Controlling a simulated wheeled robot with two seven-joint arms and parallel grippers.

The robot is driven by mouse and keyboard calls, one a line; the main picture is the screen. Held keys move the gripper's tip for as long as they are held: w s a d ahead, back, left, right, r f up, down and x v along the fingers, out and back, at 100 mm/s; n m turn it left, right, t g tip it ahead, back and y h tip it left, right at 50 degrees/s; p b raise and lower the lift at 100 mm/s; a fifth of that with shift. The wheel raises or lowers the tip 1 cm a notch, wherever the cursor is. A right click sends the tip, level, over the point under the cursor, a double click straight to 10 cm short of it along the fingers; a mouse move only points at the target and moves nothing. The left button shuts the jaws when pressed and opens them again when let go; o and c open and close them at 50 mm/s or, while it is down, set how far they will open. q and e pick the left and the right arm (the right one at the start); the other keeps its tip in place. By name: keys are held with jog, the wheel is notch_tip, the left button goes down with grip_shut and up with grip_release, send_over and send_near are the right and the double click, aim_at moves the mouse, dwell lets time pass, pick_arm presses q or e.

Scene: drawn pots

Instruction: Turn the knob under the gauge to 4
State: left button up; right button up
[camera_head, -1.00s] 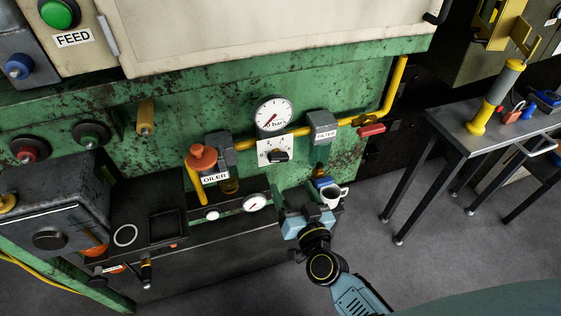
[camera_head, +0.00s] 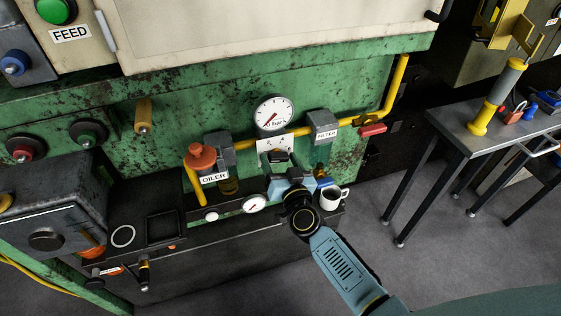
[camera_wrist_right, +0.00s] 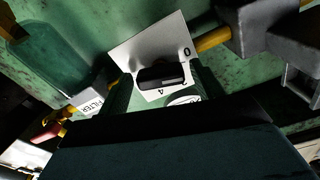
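The black bar-shaped knob (camera_wrist_right: 162,78) sits on a white scale plate (camera_wrist_right: 150,45), seen upside down in the right wrist view. There a 0 shows right of the knob and a 4 just below it. The knob's bar lies roughly level across that view; which mark it points to I cannot tell. In the head view, the plate (camera_head: 272,143) hangs under the round gauge (camera_head: 274,113), and my gripper mostly hides the knob. My right gripper (camera_head: 280,163) is open, with one finger on each side of the knob; contact is unclear. My left gripper is out of view.
A yellow pipe (camera_head: 352,121) runs past the filter block (camera_head: 323,121) and the oiler (camera_head: 202,158). A small gauge (camera_head: 254,204) and a white mug (camera_head: 331,197) are close to my right wrist. A metal table (camera_head: 450,125) stands at the right.

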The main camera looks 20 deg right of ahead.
jog(key=c, duration=0.8)
jog(key=shift+m, duration=0.4)
jog(key=m, duration=0.7)
jog(key=shift+m, duration=0.3)
jog(key=m+b, duration=0.1)
jog(key=m, duration=0.5)
jog(key=m+b, duration=0.1)
jog(key=m, duration=0.4)
jog(key=shift+m, duration=0.3)
